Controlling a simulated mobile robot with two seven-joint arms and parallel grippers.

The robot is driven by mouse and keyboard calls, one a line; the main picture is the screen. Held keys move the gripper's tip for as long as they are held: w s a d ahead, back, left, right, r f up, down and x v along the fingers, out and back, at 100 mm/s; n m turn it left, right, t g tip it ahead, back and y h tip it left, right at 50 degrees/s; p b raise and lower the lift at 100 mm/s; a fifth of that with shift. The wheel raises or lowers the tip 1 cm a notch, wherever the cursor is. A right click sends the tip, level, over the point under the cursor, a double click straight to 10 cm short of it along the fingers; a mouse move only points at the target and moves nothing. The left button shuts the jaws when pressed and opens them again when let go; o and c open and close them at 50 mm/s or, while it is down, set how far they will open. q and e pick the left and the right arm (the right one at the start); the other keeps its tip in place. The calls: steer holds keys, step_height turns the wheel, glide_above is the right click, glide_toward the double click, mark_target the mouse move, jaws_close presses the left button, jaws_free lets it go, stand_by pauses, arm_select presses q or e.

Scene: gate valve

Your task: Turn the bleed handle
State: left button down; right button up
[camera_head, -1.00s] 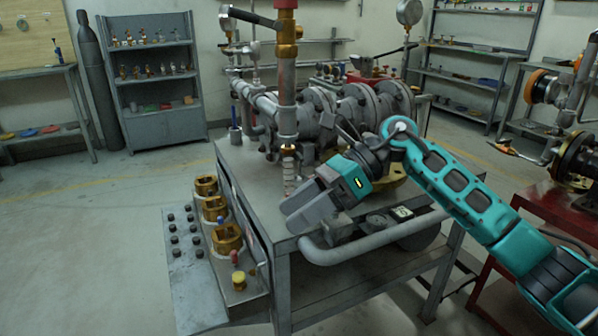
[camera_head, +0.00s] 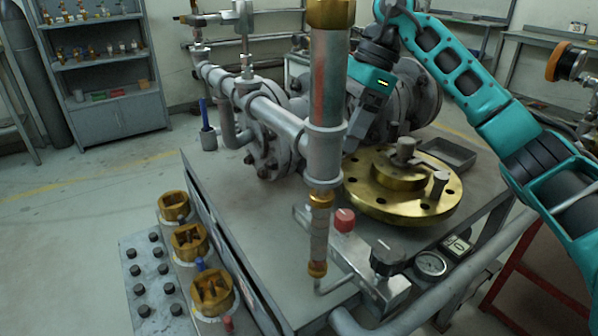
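I cannot tell for sure which part is the bleed handle. A small metal block (camera_head: 372,288) on the bench carries a red knob (camera_head: 344,219) and a black knob (camera_head: 387,257). A vertical pipe (camera_head: 326,150) with brass fittings stands at the block's left end; its top is cut off by the picture edge. My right gripper (camera_head: 357,128) points down above the brass flange, close to the right side of the vertical pipe. The pipe hides part of it, so its opening does not show. My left gripper is not in view.
A brass flange (camera_head: 398,205) with bolts lies on the bench (camera_head: 245,215). A gauge (camera_head: 431,264) sits beside the knobs. Grey flanged pipework (camera_head: 272,150) fills the back of the bench. Several brass fittings (camera_head: 190,242) stand at the left side. Floor on the left is clear.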

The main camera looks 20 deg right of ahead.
mark_target(313, 191)
steer(key=b+x, duration=0.2)
steer(key=x, duration=0.9)
steer(key=shift+a+f+b, duration=0.2)
steer(key=shift+f+b, duration=0.15)
steer(key=shift+b, duration=0.05)
steer(key=shift+a+f, duration=0.2)
steer(key=shift+f, duration=0.25)
steer(key=shift+c, duration=0.5)
steer(key=c, duration=0.8)
